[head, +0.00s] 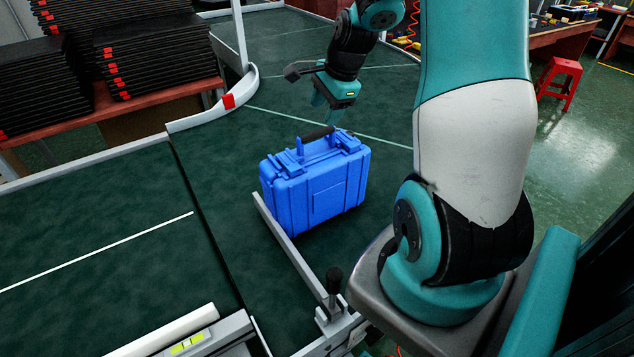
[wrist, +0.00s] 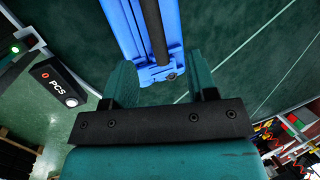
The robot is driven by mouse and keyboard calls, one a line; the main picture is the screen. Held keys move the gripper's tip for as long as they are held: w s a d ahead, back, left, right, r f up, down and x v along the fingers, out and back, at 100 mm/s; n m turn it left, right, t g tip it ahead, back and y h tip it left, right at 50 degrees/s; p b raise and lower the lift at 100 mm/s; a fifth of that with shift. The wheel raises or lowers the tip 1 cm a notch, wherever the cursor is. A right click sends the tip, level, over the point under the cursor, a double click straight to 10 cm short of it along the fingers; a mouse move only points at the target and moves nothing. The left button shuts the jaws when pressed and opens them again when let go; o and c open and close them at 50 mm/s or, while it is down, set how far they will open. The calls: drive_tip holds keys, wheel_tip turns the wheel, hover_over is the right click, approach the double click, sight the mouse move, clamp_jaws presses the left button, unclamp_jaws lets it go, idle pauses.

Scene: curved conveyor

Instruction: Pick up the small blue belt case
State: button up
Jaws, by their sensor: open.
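The blue case (head: 315,190) stands upright on the dark green conveyor belt, its black handle (head: 316,134) on top. In the wrist view my gripper (wrist: 160,68) is open, with two teal fingers apart. The blue case (wrist: 131,28) and its black handle (wrist: 153,30) run up from the gap between the fingers. I cannot tell whether the fingers touch the case.
A pale metal rail (head: 290,250) edges the belt in front of the case. A curved guard rail (head: 215,117) lies behind left. Stacked black trays (head: 155,55) stand on a red table (head: 130,110). The belt left of the case is clear.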

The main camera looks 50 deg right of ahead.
sight(317, 131)
drive_tip(key=shift+s+p+x, duration=0.1)
drive_tip(key=shift+p+x, duration=0.45)
drive_tip(key=shift+x, duration=1.5)
drive_tip(key=shift+s+p+x, duration=0.15)
drive_tip(key=shift+p+x, duration=0.4)
drive_tip(key=shift+x, duration=1.5)
clamp_jaws()
drive_tip(key=shift+a, duration=0.15)
